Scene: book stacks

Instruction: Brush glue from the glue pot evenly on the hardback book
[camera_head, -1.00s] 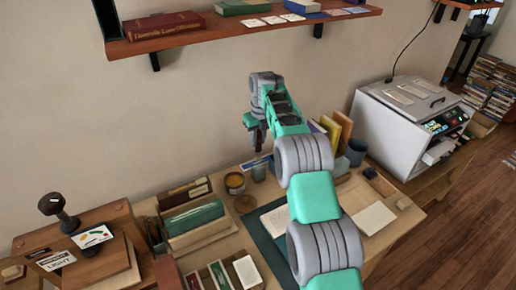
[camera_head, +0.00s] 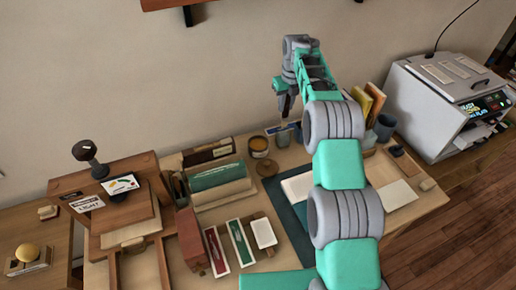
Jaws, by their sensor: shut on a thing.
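The glue pot (camera_head: 259,146), a round jar with amber contents, stands on the desk, left of and below my gripper in the picture. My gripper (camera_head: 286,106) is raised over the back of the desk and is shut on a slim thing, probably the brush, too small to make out. A pale book-like block (camera_head: 297,187) lies on the dark teal mat (camera_head: 286,207) and is partly hidden behind my arm. I cannot tell for sure that it is the hardback book.
Yellow books (camera_head: 374,101), a blue-grey cup (camera_head: 385,127) and a white machine (camera_head: 449,100) are on the right.

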